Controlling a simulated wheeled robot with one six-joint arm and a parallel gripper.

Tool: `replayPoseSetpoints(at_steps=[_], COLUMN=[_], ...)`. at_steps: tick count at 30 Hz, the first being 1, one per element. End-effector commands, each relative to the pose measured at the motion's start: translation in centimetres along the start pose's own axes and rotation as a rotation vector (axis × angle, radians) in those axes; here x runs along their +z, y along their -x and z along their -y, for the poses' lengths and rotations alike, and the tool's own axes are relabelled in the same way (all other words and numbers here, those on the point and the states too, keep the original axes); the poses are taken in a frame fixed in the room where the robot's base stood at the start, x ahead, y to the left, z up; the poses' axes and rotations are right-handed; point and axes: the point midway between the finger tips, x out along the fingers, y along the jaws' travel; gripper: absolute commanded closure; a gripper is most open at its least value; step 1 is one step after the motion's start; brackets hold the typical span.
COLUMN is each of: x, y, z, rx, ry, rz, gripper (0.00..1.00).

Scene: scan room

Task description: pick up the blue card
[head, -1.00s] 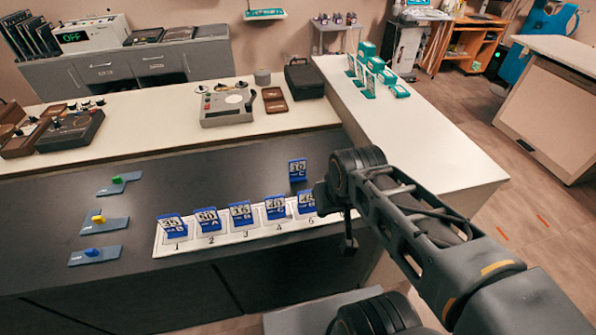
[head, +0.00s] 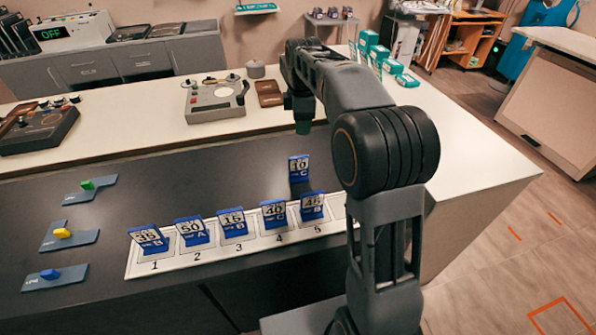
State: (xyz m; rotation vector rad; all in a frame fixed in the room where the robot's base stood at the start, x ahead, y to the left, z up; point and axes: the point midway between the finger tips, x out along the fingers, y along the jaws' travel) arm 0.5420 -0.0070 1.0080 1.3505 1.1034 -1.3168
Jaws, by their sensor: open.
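A lone blue card (head: 299,169) with a white label reading 10 and C stands upright on the dark counter, behind the strip. More blue cards stand in a row on a white numbered strip (head: 190,258): card at 1 (head: 148,240), card at 2 (head: 191,232), card at 3 (head: 232,223), card at 4 (head: 274,214), card at 5 (head: 312,206). My gripper (head: 303,128) is open and empty. It points down and appears above the lone card, apart from it. Its fingers are small and dark, and the exact height is hard to tell.
At the left are a green-knobbed piece (head: 88,187), a yellow-knobbed piece (head: 64,234) and a blue-knobbed piece (head: 52,275). A grey device (head: 216,101) and brown tray (head: 269,93) sit on the white counter behind. My arm hides the strip's right end. Dark counter between strip and knobs is clear.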

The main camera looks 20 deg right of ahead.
Motion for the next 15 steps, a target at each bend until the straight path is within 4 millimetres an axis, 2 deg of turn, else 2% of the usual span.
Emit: replayPoseSetpoints(at_steps=[5, 15], x=[-1.3, -1.4], y=[-0.5, -6.2], z=[0.8, 1.0], rx=[-0.029, -0.029], ry=[0.155, 0.181], rz=[0.002, 0.002], gripper=[0.57, 0.57])
